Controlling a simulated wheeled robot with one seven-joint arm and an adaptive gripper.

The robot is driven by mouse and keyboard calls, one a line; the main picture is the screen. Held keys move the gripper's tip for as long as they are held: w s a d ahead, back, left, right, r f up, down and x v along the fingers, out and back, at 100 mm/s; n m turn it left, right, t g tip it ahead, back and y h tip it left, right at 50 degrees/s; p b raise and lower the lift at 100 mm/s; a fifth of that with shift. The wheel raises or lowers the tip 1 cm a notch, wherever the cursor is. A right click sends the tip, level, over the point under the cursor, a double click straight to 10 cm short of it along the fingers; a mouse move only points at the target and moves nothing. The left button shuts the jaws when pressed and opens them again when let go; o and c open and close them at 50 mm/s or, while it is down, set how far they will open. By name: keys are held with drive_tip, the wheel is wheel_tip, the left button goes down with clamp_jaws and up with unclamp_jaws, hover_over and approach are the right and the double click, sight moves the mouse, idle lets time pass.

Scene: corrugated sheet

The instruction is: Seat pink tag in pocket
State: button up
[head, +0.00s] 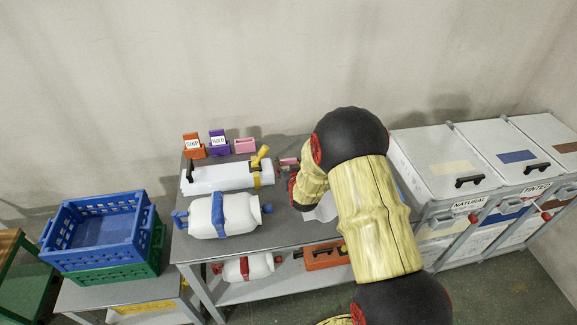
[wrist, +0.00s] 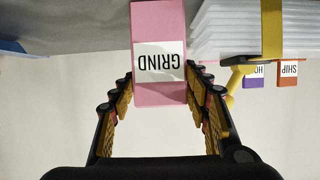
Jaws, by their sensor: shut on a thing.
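The pink tag (wrist: 160,20), with a white label reading GRIND upside down, fills the top middle of the wrist view. My gripper (wrist: 160,82) is shut on it, one finger on each side. In the head view the pink tag (head: 288,161) shows as a small patch above the table, left of my arm, which hides most of my gripper. An empty-looking pink pocket (head: 245,146) stands at the table's back edge, left of the held tag. Beside it are a purple HOLD tag (head: 219,141) and an orange SHIP tag (head: 193,145) in their holders.
A white sheet stack (head: 215,178) with a yellow clamp (head: 262,158) lies between the pocket row and a white bottle (head: 225,216) with a blue band. Blue crate (head: 100,222) stands left; lidded grey bins (head: 445,160) stand right.

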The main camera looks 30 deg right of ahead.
drive_tip(key=shift+r, duration=0.1)
drive_tip(key=o, duration=1.1)
drive_tip(key=shift+o, duration=0.2)
